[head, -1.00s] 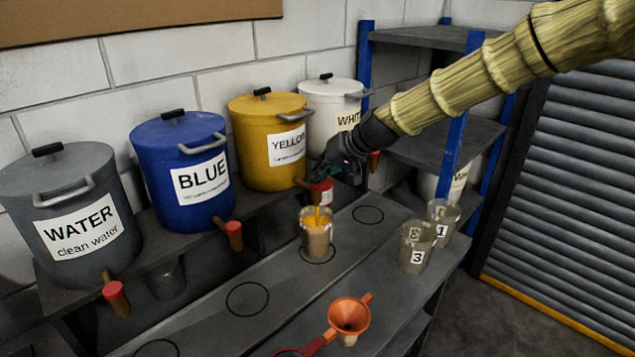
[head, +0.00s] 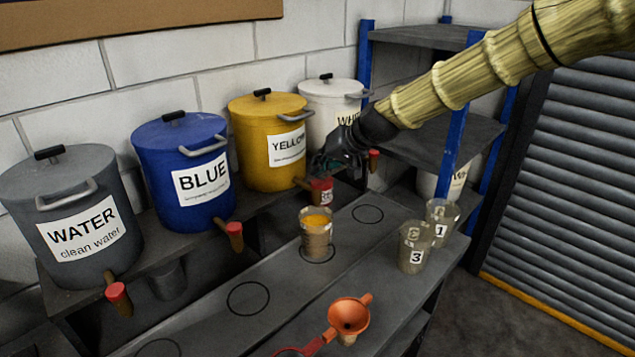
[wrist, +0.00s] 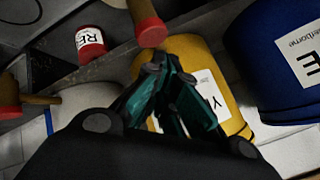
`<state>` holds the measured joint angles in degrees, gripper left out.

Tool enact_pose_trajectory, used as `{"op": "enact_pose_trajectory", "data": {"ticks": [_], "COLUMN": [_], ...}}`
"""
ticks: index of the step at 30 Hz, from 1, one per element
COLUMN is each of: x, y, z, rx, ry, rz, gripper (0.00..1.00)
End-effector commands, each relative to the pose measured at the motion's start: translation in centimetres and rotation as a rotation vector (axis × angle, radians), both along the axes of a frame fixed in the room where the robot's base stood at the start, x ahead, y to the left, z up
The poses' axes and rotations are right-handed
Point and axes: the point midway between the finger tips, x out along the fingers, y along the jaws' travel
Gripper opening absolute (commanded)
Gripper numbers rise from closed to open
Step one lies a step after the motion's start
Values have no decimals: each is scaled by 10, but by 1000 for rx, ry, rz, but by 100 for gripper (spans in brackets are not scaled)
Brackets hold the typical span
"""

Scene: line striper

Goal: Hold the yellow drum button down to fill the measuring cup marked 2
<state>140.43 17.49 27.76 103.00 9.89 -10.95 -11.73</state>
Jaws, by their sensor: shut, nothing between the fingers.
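The yellow drum (head: 262,150) stands on the raised shelf, with its tap and red button (wrist: 150,32) at the front. A clear measuring cup (head: 316,240) stands upright on a marked ring below that tap. It holds yellow-orange liquid to near its rim, and no stream falls into it. I cannot read its number. My gripper (head: 330,165) is shut and empty, just above the tap in the head view. In the wrist view its closed fingertips (wrist: 162,72) are beside the red button, seemingly apart from it.
Water (head: 70,215), blue (head: 180,165) and white (head: 330,110) drums line the shelf. A red can (head: 322,192) sits behind the cup. Cups marked 3 (head: 414,248) and 1 (head: 442,220) stand right. An orange funnel (head: 348,315) is in front. Empty rings lie along the bench.

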Motion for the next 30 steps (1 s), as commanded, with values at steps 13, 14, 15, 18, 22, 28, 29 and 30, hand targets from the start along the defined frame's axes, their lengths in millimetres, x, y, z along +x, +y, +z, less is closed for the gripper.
{"op": "enact_pose_trajectory", "data": {"ticks": [13,14,15,18,22,28,29,30], "x": [0,0,0,0,0,0,0,0], "y": [0,0,0,0,0,0,0,0], "z": [35,37,40,47,48,48,48,48], "rx": [0,0,0,0,0,0,0,0], "ry": [-1,-1,-1,-1,0,0,0,0], "rz": [-1,-1,-1,-1,0,0,0,0], "gripper": [0,0,0,0,0,0,0,0]}}
